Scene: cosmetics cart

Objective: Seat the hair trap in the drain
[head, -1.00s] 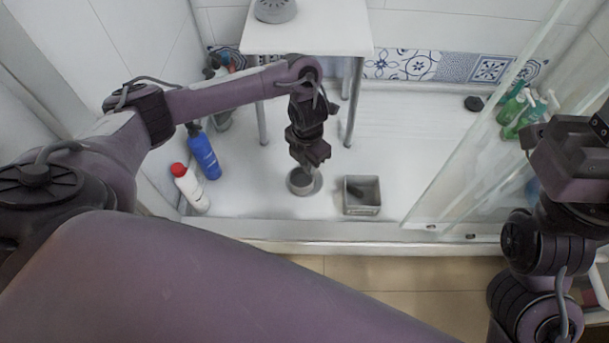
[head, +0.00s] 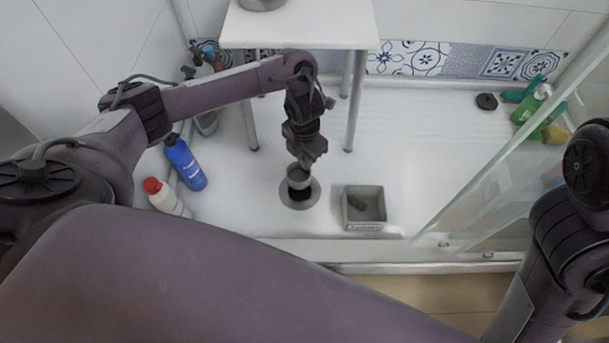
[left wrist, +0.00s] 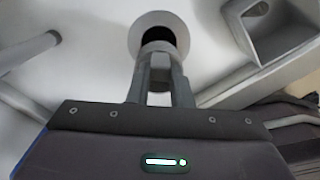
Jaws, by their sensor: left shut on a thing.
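The hair trap (head: 298,174) is a small grey cup-like piece. My left gripper (head: 304,162) is shut on it and holds it at the back edge of the drain opening in the head view. The drain (head: 311,200) is a round grey ring with a dark hole in the white shower floor. The front of the hole shows uncovered. In the left wrist view, the drain ring (left wrist: 159,17) is just beyond the fingertips (left wrist: 160,62), and the trap's grey edge overlaps the hole's near side. The trap looks above the hole, not down inside it. My right gripper is out of frame.
A grey square box (head: 363,222) with a dark item inside stands right of the drain. A white stool (head: 300,27) stands behind. Blue (head: 185,163) and red-capped white (head: 165,197) bottles are left. A glass panel (head: 480,180) and green bottles (head: 533,112) are right.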

